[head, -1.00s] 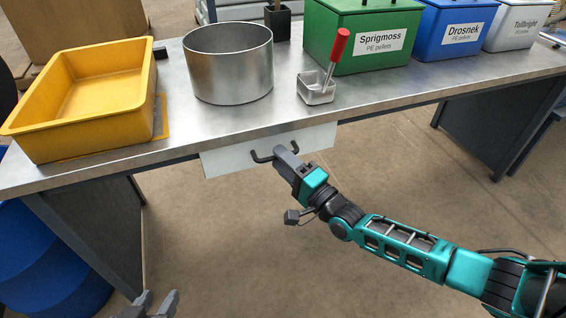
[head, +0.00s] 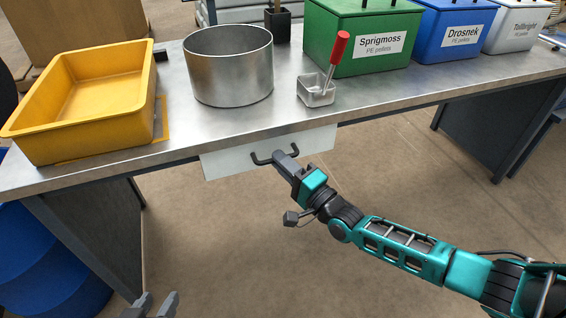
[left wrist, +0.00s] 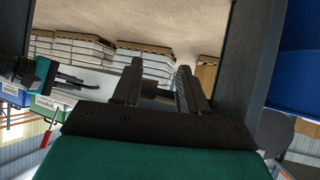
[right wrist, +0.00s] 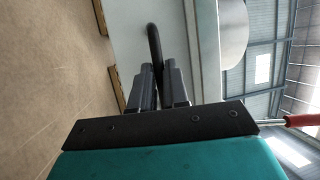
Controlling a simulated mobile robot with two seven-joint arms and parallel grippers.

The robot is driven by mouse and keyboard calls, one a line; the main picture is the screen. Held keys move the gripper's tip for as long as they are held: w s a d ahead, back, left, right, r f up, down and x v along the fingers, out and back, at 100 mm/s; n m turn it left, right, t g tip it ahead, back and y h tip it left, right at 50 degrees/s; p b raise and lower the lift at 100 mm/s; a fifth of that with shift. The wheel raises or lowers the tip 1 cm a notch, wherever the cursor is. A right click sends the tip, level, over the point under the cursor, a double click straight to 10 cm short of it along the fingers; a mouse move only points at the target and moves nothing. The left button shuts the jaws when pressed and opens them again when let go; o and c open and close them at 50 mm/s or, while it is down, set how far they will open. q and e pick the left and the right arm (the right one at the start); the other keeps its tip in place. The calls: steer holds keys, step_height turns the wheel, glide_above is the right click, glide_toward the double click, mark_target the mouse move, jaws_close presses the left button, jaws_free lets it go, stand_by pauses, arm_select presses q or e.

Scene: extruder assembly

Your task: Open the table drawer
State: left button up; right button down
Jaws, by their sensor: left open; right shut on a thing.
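The table drawer has a white front (head: 225,162) under the steel table top, and it looks closed. Its dark bar handle (head: 260,158) sticks out from the front. My right gripper (head: 282,160) is at the handle and shut on it; in the right wrist view the handle (right wrist: 154,45) runs between the right gripper's fingers (right wrist: 160,80). My left gripper (head: 150,305) is low at the bottom left of the head view, open and empty. Its spread fingers also show in the left wrist view (left wrist: 158,85).
A blue barrel (head: 45,265) stands at left. The floor before the drawer is clear.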

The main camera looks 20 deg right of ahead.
arm_select(q)
steer(key=shift+y, duration=0.3)
steer(key=r+p, duration=0.1)
steer(key=p, duration=0.1)
steer(key=r+p, duration=0.2)
steer(key=p, duration=0.1)
steer(key=a+r+p, duration=0.1)
steer(key=r+p, duration=0.1)
steer(key=p, duration=0.1)
steer(key=shift+s+a+r, duration=0.1)
steer(key=shift+s+r, duration=0.15)
steer(key=shift+s, duration=0.1)
arm_select(e)
steer(key=s, duration=2.1)
steer(key=shift+d, duration=0.35)
steer(key=shift+s, duration=0.1)
steer(key=c, duration=1.1)
jaws_free()
arm_select(q)
steer(key=shift+w+r, duration=0.1)
steer(key=shift+w, duration=0.05)
arm_select(e)
steer(key=shift+s, duration=0.1)
